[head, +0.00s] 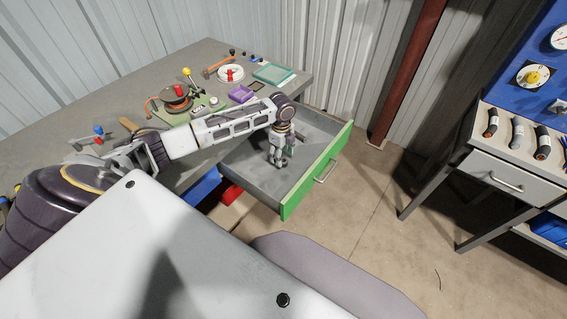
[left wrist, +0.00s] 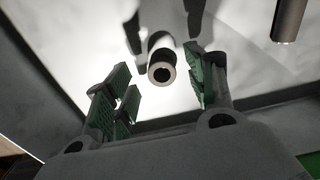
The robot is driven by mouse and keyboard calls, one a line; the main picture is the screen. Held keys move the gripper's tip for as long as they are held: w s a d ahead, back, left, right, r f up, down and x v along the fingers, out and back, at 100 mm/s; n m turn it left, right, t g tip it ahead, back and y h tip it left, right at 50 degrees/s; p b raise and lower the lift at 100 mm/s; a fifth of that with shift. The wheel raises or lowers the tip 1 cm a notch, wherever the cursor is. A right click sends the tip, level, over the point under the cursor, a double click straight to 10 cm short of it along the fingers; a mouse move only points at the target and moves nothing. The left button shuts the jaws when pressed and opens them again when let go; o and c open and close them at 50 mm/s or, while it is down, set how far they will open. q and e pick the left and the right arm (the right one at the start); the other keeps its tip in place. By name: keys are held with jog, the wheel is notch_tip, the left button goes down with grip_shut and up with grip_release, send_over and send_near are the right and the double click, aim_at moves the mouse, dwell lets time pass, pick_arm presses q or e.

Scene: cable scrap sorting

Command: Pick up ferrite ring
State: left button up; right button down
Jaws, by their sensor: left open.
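A dark grey hollow cylinder, which looks like the ferrite ring (left wrist: 161,70), stands out in the left wrist view with its round end and hole facing the camera. It lies in the open drawer (head: 316,172). My left gripper (head: 279,160) points down into the drawer. In the left wrist view its green-padded fingers (left wrist: 160,88) are apart, one on each side of the ring, with visible gaps to it. In the head view the ring is hidden or too small to make out. My right gripper is not in view.
A second dark cylinder (left wrist: 288,20) lies to the right in the left wrist view. The drawer's green front (head: 318,170) and walls surround the gripper. The bench top (head: 215,55) holds a spool (head: 175,97), a purple tray (head: 241,94) and a teal tray (head: 273,73).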

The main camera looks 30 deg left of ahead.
pick_arm(q)
notch_tip(320, 180, down, 2)
jog(key=shift+f, duration=0.35)
jog(key=c, duration=0.9)
jog(key=shift+c, duration=0.7)
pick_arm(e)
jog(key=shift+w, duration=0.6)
pick_arm(q)
jog(key=shift+r, duration=0.1)
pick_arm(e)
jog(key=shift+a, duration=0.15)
